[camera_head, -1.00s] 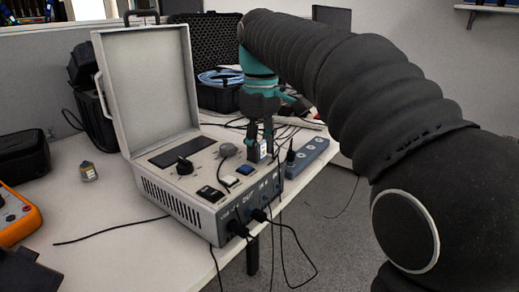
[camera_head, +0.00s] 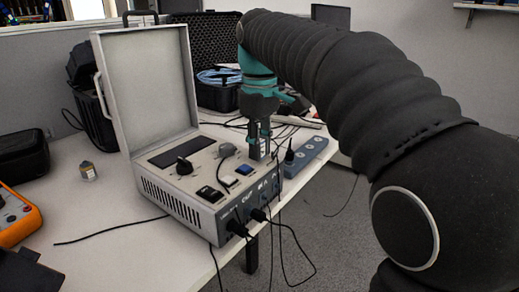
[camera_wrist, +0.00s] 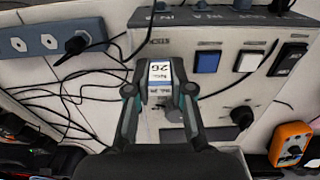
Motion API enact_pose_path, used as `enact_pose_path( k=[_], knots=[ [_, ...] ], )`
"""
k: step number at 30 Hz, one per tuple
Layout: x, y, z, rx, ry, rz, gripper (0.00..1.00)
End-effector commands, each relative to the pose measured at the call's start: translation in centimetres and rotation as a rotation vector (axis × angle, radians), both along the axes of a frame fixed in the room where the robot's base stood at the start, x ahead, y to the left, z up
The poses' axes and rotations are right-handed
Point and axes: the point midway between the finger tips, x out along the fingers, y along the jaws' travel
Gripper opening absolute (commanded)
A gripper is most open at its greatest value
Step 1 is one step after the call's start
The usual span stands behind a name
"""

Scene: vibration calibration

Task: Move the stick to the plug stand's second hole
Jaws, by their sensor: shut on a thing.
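My gripper (camera_head: 259,155) is shut on a short block-like piece with a white and blue label, which I take for the stick (camera_wrist: 160,74). In the wrist view my gripper (camera_wrist: 160,92) has a finger on each side of it. In the head view it is over the right rear part of the calibration box's panel, and the fingers partly hide the stick. Its lower end cannot be seen clearly. The plug stand (camera_head: 309,151) is a blue-grey strip with several sockets, right of the box. It also shows at the wrist view's upper left (camera_wrist: 33,42), apart from the gripper.
A black plug (camera_wrist: 76,45) with a cable sits at the plug stand's end nearest the box. The grey calibration box (camera_head: 185,215) has a raised lid (camera_head: 147,90), knobs and switches. Loose cables lie behind the strip. A small sensor (camera_head: 88,171) and orange meter (camera_head: 18,217) are left.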

Motion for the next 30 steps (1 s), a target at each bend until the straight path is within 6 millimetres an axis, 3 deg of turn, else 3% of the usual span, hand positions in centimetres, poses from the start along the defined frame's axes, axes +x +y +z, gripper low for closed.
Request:
enact_pose_path(
  k=[30],
  knots=[
    [-0.16,0.01,0.93,0.001,0.001,0.001,0.0]
  ],
)
